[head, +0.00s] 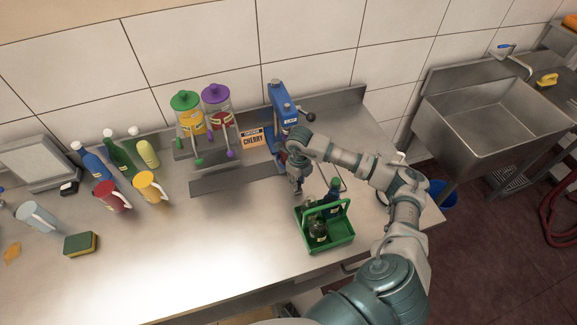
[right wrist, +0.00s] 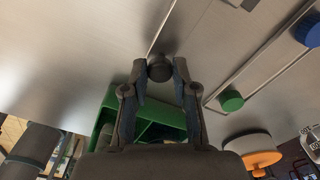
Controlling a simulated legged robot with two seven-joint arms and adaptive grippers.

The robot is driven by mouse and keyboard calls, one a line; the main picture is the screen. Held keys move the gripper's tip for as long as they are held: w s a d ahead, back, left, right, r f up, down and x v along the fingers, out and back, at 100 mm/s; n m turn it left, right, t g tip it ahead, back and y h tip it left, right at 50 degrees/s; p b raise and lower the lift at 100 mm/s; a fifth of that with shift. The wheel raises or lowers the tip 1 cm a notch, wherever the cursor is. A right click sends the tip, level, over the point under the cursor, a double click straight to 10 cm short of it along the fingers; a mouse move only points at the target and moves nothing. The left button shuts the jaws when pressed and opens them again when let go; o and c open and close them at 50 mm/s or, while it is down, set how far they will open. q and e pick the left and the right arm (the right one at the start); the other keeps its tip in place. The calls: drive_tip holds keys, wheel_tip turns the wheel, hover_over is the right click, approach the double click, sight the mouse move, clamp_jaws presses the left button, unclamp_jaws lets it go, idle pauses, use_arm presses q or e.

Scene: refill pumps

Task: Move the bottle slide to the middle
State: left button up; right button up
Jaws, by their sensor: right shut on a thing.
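The bottle slide seems to be the low grey metal strip (head: 225,185) in front of the drink dispensers, with its right end near the blue press (head: 283,105). My right gripper (head: 297,188) is at that right end, pointing down. In the right wrist view its fingers (right wrist: 159,75) are shut on a dark round knob (right wrist: 159,69). A thin seam in the metal runs up from the knob. How the knob joins the slide is hidden in the head view by my gripper. My left gripper is not in view.
A green carrier (head: 340,243) with dark bottles stands just right of and in front of my right gripper. Green-lidded (head: 187,118) and purple-lidded (head: 217,105) dispensers and a cherry sign (head: 252,138) stand behind the strip. Bottles and pitchers stand left. The front middle counter is clear.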

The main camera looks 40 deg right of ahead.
drive_tip(key=shift+w+a+r, duration=0.1)
drive_tip(key=shift+w+a, duration=0.45)
drive_tip(key=shift+a, duration=1.1)
drive_tip(key=shift+w+a+f, duration=0.1)
drive_tip(key=shift+w+a, duration=0.4)
drive_tip(key=shift+a, duration=1.1)
drive_tip(key=shift+w+a+r, duration=0.1)
drive_tip(key=shift+w+a, duration=0.45)
drive_tip(key=shift+a, duration=1.1)
drive_tip(key=o, duration=1)
drive_tip(key=shift+d, duration=0.15)
wheel_tip(320, 180, up, 12)
